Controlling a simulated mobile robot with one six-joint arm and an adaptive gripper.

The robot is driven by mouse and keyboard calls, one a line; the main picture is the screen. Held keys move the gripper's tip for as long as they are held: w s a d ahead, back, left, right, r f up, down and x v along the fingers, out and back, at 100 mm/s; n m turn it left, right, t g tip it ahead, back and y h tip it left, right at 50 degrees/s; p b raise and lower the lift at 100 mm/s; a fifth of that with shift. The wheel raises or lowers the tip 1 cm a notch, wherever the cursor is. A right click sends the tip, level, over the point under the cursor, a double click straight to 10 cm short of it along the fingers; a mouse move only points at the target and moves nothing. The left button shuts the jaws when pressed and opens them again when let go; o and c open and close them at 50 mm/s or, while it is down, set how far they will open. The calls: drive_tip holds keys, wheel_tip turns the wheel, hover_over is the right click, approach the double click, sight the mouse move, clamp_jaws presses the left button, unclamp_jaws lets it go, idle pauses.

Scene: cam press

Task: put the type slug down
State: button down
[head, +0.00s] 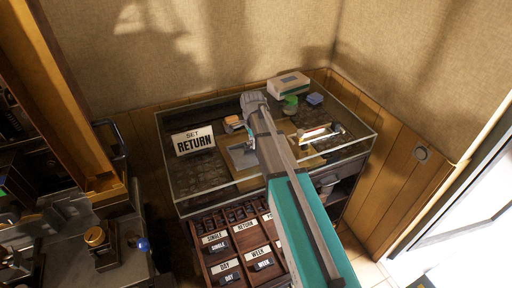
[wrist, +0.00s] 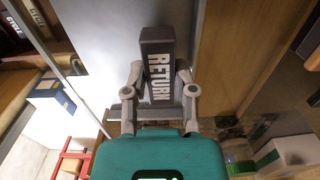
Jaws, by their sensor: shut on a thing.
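The type slug (wrist: 158,62) is a dark block with RETURN in white letters along its face. In the wrist view my gripper (wrist: 158,78) is shut on it, one finger on each side. The slug stands out in front of a smooth grey surface (wrist: 105,35); I cannot tell whether it touches it. In the head view my arm reaches over the glass-topped counter (head: 180,203) and hides the slug and most of my gripper. A white sign (head: 193,141) reading SET RETURN stands at the counter's left.
A type case (head: 213,253) with labelled compartments lies in front of the counter. A white box (head: 288,84), a green round item (head: 290,102) and a blue block (head: 314,99) stand at the back. A machine with a brass-topped part (head: 96,238) is at the left.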

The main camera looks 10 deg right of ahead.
drive_tip(key=shift+f, duration=0.5)
drive_tip(key=shift+f+b, duration=0.15)
drive_tip(key=shift+b, duration=0.25)
drive_tip(key=c, duration=0.7)
unclamp_jaws()
wheel_tip(320, 180, up, 12)
drive_tip(key=p, duration=1.2)
drive_tip(key=shift+r, duration=0.2)
drive_tip(key=shift+s, duration=0.1)
